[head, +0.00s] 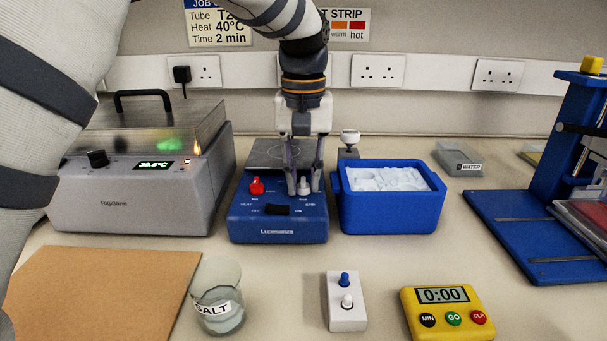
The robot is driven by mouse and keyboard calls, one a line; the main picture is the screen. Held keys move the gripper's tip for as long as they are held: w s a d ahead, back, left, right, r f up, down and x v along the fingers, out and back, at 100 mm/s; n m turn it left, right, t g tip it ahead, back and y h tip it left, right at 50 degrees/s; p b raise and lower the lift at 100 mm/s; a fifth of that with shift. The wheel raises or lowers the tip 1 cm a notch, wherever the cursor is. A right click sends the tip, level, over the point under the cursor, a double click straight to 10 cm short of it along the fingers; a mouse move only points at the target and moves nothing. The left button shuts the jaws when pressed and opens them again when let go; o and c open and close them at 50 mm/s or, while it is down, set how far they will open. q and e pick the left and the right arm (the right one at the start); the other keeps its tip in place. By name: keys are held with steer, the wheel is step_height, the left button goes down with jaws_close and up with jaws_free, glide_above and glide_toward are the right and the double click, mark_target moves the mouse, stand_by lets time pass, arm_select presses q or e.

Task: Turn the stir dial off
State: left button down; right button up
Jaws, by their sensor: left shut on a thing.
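The blue hotplate stirrer (279,228) stands on the bench at centre, with a grey plate on top. Its sloped front has a red dial (257,187) at left, a pale grey dial (304,188) at right and a dark display between and below them. The small labels are too blurred to read with certainty. My left gripper (304,184) comes down from above, its fingers on either side of the pale grey dial and shut on it. The fingers hide part of the plate and the dial's sides. My right gripper is not in view.
Left is a grey water bath (140,195) with a lit display. Right is a blue ice box (391,212), close to the stirrer. In front stand a salt beaker (219,305), a small white switch box (346,302) and a yellow timer (445,312). A blue stand (545,235) is far right.

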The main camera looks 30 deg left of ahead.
mark_target(303, 180)
arm_select(q)
steer(key=shift+n, duration=0.3)
steer(key=c, duration=1.4)
jaws_free()
step_height(303, 180, up, 12)
steer(key=shift+f, duration=0.1)
